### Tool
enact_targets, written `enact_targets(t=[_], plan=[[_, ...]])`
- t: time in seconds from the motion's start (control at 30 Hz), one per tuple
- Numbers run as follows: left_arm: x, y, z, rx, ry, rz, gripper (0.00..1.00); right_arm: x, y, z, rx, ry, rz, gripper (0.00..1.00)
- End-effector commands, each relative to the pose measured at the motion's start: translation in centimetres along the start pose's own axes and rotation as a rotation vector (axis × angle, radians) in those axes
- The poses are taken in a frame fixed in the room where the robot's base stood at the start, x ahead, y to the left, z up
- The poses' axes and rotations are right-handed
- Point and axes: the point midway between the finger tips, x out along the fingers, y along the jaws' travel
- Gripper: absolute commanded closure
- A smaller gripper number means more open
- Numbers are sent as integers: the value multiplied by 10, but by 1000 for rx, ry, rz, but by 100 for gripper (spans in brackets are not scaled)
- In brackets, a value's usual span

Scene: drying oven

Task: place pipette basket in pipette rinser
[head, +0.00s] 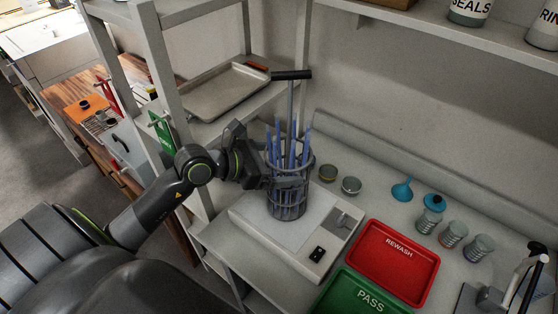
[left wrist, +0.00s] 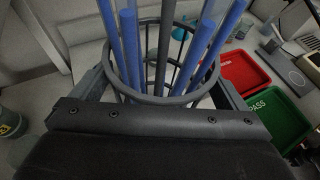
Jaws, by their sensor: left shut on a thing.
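The pipette basket (head: 289,205) is a dark, round wire cage with a tall T-shaped handle. It holds several blue pipettes (head: 278,146) and looks upright. My left gripper (head: 284,183) comes from the left and is shut on the basket's side. In the left wrist view the basket's upper ring (left wrist: 170,99) and pipettes stand between the fingers. The basket is over the plate of a white benchtop device (head: 262,226); I cannot tell whether it touches. I cannot make out a pipette rinser. My right gripper is not in view.
A red REWASH tray (head: 396,260) and a green PASS tray (head: 350,296) lie right of the device. A shelf post (head: 172,90) and metal tray (head: 215,92) are close to my left arm.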

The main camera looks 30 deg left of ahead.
Motion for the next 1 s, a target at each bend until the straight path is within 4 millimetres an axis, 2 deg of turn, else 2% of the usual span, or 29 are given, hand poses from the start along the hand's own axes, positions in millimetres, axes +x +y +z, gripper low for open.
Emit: enact_targets(t=[0.27, 0.3, 0.67, 1.0], plan=[[2, 0, -3, 1, -2, 0, 57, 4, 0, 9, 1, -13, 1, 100], [1, 0, -2, 0, 0, 0, 0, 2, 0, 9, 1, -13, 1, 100], [-2, 0, 1, 1, 2, 1, 0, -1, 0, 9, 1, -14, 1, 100], [-35, 1, -1, 4, 7, 1, 0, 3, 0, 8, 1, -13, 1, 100]])
